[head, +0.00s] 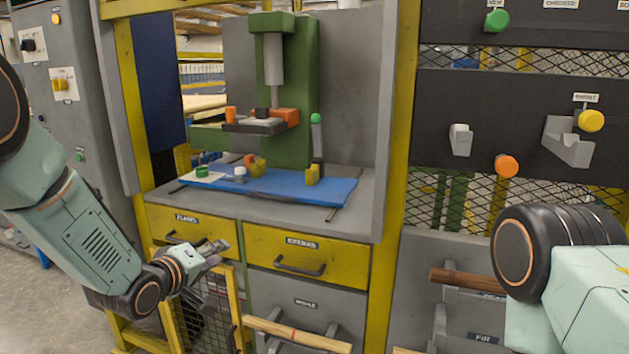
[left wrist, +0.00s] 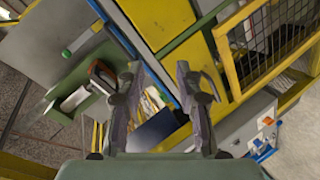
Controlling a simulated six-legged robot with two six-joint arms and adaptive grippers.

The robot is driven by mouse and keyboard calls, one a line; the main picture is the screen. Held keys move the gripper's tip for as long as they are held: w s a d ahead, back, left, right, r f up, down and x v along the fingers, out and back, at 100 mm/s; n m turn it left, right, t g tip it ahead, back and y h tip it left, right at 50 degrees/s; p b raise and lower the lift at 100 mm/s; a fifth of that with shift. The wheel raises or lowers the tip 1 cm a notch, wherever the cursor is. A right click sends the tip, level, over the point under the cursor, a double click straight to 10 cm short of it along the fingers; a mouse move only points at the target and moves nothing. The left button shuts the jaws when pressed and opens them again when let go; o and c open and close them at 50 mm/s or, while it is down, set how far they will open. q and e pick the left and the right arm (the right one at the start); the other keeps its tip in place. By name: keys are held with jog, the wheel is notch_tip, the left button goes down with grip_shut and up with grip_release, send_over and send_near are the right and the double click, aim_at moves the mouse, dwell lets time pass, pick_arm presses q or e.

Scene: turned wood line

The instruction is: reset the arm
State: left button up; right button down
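My left arm comes in from the left in the head view, bent down and forward. Its gripper (head: 212,252) hangs in front of the left yellow drawer (head: 172,226), beside that drawer's handle; I cannot tell if they touch. In the left wrist view my left gripper (left wrist: 160,82) has its two fingers spread apart, with nothing held between them. My right arm shows only in part at the right of the head view, and its gripper is out of the picture.
A green press (head: 290,90) stands on the grey workbench above a blue mat (head: 290,188). A yellow mesh door (head: 205,315) is below the drawers. To the right, a dark panel (head: 510,110) carries hooks and colored knobs. Open floor (head: 25,300) shows at lower left.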

pick_arm(q)
jog(key=s+a+f+m+g+y, duration=0.15)
jog(key=s+f+m+g, duration=0.25)
jog(key=s+f, duration=0.9)
jog(key=s+f+m+g+y, duration=0.25)
jog(key=s+f+g, duration=0.25)
jog(key=s+f, duration=0.8)
jog(key=s+f+m+g, duration=0.1)
jog(key=s+g, duration=0.3)
jog(key=s, duration=1.7)
jog(key=shift+a+f+g, duration=0.2)
jog(key=shift+f+g, duration=0.1)
jog(key=shift+f, duration=0.1)
jog(key=shift+w+m, duration=0.1)
jog(key=shift+m, duration=0.15)
